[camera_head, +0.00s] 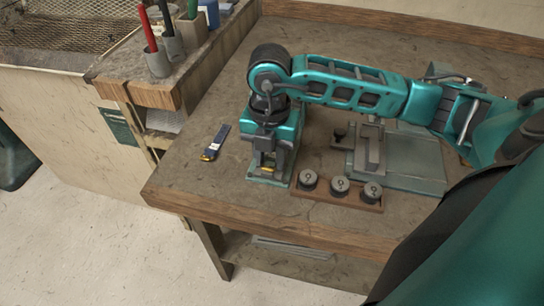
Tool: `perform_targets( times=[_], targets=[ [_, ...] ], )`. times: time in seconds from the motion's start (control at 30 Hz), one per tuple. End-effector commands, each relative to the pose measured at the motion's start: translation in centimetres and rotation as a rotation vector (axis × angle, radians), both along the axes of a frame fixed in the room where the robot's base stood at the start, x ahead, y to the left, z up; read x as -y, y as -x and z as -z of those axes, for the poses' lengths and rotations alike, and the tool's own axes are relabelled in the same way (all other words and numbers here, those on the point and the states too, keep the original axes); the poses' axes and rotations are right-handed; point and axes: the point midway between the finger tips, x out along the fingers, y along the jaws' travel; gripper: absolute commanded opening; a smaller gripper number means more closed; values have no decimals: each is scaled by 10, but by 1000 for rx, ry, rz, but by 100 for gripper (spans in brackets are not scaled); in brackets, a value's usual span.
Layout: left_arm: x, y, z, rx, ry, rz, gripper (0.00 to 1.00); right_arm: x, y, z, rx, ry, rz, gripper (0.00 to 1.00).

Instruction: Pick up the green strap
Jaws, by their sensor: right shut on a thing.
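My right gripper (267,168) points down at the table, left of the middle, its arm reaching in from the right. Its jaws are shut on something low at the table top. A small yellow patch shows between the fingers. My left gripper is not in view.
A dark blue tool with a yellow end (215,142) lies left of the gripper. A wooden tray (328,198) with several round grey weights is close on the right, before a grey-green machine (408,160). Pen holders (159,61) stand at upper left. The front-left table is clear.

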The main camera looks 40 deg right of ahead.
Motion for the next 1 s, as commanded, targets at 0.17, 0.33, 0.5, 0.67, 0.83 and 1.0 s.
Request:
perform_targets(
  times=[0.17,0.33,0.5,0.67,0.83,1.0],
  targets=[
    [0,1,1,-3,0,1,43,0,0,0,1,0,0,0],
    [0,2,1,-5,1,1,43,0,0,-1,1,0,0,0],
    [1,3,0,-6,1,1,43,0,-1,-11,4,0,0,0],
    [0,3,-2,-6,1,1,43,0,-1,-36,6,0,0,0],
    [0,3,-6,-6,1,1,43,0,-2,-84,9,-1,-1,0],
    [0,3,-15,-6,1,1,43,0,-2,-140,10,2,0,0]
  ],
)
